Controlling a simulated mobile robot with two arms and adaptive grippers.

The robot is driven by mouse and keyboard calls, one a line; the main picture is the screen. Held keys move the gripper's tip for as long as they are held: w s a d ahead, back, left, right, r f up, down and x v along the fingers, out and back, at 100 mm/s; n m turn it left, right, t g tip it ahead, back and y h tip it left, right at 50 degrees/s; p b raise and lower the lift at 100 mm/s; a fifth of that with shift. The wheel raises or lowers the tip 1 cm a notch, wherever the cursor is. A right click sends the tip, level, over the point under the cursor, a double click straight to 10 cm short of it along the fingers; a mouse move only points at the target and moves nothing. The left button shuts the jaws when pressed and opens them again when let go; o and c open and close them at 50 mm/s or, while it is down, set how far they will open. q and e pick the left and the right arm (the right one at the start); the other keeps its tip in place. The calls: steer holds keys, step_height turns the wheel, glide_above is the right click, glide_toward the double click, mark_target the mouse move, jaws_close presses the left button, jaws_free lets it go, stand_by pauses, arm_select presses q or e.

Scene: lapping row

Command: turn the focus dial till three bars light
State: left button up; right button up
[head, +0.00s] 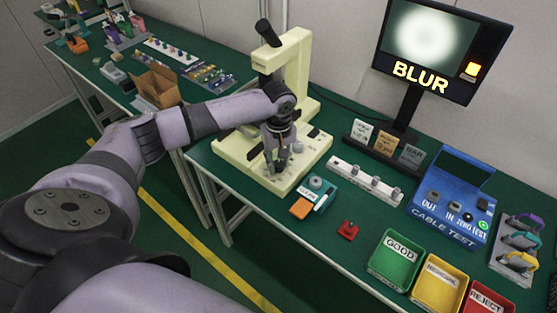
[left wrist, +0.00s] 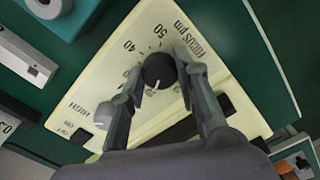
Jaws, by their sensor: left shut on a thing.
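The focus dial (left wrist: 160,71) is a dark round knob with a white pointer line, on the cream microscope base (left wrist: 110,50) marked "FOCUS µm" with 40 and 50 readable. My left gripper (left wrist: 160,80) has its two fingers closed on either side of the dial. In the head view my left gripper (head: 277,160) reaches down to the base of the cream microscope (head: 293,70) and hides the dial. The monitor (head: 424,45) shows a blurred white disc, the word "BLUR" and one lit yellow bar (head: 472,69). My right gripper is not in view.
A grey knob (left wrist: 100,122) and a dark switch marked "OFF" (left wrist: 80,137) sit near the dial. A teal block (head: 318,194), a white rail with several pegs (head: 366,182), a red piece (head: 348,230) and a blue cable tester (head: 449,205) stand to the right. Green (head: 379,275) and yellow (head: 424,302) bins line the front edge.

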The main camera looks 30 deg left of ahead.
arm_select(q)
steer(key=shift+c, duration=0.9)
steer(key=shift+r+m+p, duration=0.2)
steer(key=shift+m+p, duration=0.3)
steer(key=shift+p, duration=0.35)
steer(key=m+p, duration=0.3)
steer(key=p, duration=0.1)
steer(key=shift+m+p, duration=0.3)
steer(key=shift+m, duration=0.1)
steer(key=m+p, duration=0.1)
steer(key=m, duration=0.1)
steer(key=shift+m+p, duration=0.3)
steer(key=shift+p, duration=0.1)
steer(key=shift+f+m+p, duration=0.15)
steer(key=shift+m+p, duration=0.6)
steer(key=shift+m, duration=0.75)
steer(key=o, duration=1.2)
steer(key=shift+c, duration=0.2)
